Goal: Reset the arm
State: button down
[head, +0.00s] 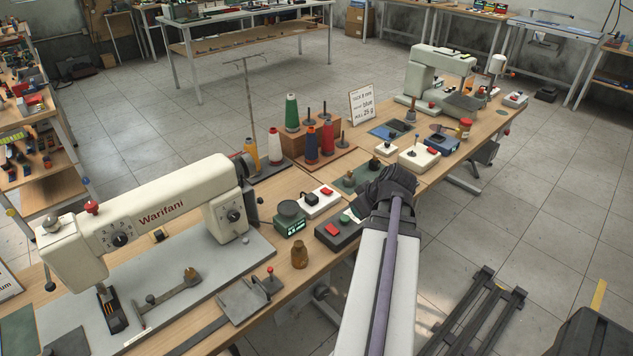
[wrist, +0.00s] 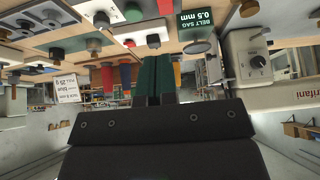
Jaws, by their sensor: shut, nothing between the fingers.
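My arm reaches up from the bottom of the head view, and the dark wrist with my gripper (head: 388,190) is over or beside the front edge of the long bench. The fingertips are hard to make out there. In the wrist view, which looks upside down, my gripper (wrist: 157,78) shows two dark green fingers pressed together with nothing between them. The fingers stand clear of the bench things around them in that picture.
A cream sewing machine (head: 150,215) stands at the left of the bench, another machine (head: 440,80) at the far right. Floor (head: 540,230) is open at right.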

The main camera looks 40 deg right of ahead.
jog(key=w+a+f+g, duration=0.1)
jog(key=w+a+g, duration=0.1)
jog(key=a, duration=1.1)
jog(key=w+a+g, duration=0.2)
jog(key=w+a, duration=0.2)
jog(key=a, duration=0.8)
jog(key=w+a+f+g, duration=0.1)
jog(key=w+a, duration=0.3)
jog(key=a, duration=0.9)
jog(key=shift+a+f+n+g, duration=0.3)
jog(key=shift+f+g, duration=0.05)
jog(key=shift+g, duration=0.35)
jog(key=shift+w, duration=0.1)
